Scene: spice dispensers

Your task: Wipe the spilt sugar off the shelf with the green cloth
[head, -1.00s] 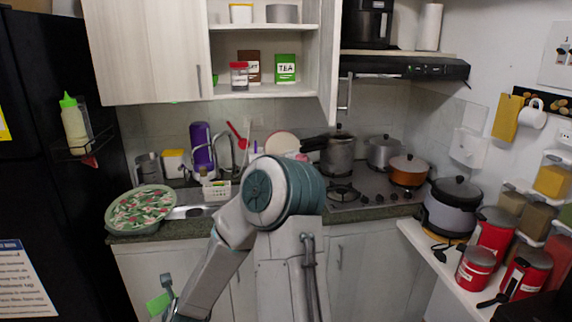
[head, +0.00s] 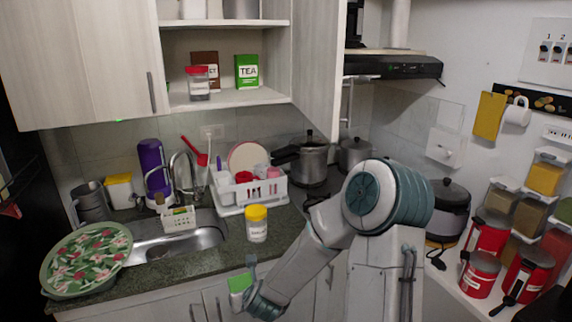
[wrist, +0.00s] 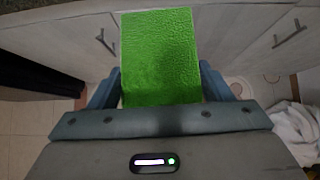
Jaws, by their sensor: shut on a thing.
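The green cloth (head: 238,284) is in my gripper (head: 250,281), low in front of the counter's front edge in the head view. In the wrist view, the cloth (wrist: 160,50) is a flat green rectangle between the two fingers of my gripper (wrist: 162,84), which is shut on it. The open cabinet's lower shelf (head: 240,98) is above the counter, higher than my gripper and apart from it. A red-lidded clear jar (head: 198,86) stands on this shelf. I cannot make out spilt sugar on the pale shelf.
A brown packet (head: 206,60) and a green TEA box (head: 246,72) stand on the shelf. The cabinet's open door (head: 318,70) bounds it on the right.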

